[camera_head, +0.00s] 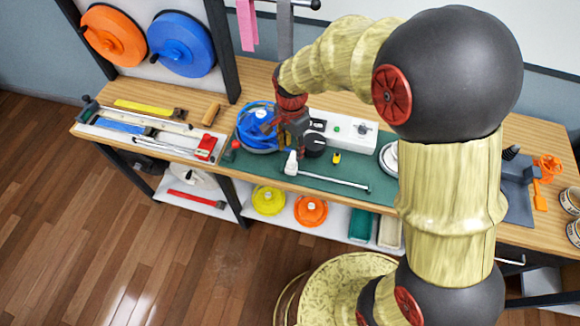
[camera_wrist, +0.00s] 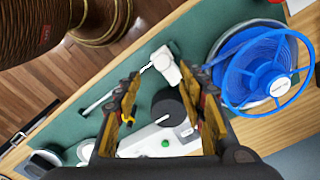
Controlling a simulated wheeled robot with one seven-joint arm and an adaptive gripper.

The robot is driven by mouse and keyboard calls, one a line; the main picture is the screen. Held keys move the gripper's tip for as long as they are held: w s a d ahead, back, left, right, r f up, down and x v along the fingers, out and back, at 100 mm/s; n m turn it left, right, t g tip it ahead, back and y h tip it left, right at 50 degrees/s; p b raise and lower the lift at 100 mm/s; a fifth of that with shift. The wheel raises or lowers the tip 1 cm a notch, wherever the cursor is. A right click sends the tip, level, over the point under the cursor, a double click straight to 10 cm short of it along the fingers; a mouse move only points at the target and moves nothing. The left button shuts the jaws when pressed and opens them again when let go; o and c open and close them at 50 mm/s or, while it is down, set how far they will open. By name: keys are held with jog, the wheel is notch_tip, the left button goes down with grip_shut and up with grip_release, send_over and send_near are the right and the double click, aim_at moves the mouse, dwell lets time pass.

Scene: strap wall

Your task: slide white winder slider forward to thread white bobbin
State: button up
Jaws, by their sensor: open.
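The white winder slider (camera_head: 291,163) sits at the left end of a thin metal rail (camera_head: 333,181) on the green mat. In the wrist view, the slider (camera_wrist: 166,66) shows just beyond and between my fingertips. My gripper (camera_head: 291,143) is above the mat, close to the slider, with its jaws apart and nothing between them; its fingers also show in the wrist view (camera_wrist: 160,77). A white round piece (camera_head: 389,156), perhaps the white bobbin, is partly hidden behind my arm in the head view. I cannot tell whether the slider touches a finger.
A white winder box (camera_head: 350,133) with a black round knob (camera_head: 314,145) stands behind the rail. A blue spool (camera_wrist: 262,70) stands beside the slider. A tool tray (camera_head: 150,134) lies at the left. A small yellow object (camera_head: 336,158) lies near the box.

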aim_at(291, 162)
jog(key=shift+m, duration=0.6)
jog(key=shift+w+f+m, duration=0.2)
jog(key=shift+m, duration=0.3)
notch_tip(291, 162, down, 7)
jog(key=shift+f+b, duration=0.2)
jog(key=shift+b, duration=0.55)
jog(key=c, duration=0.3)
grip_shut()
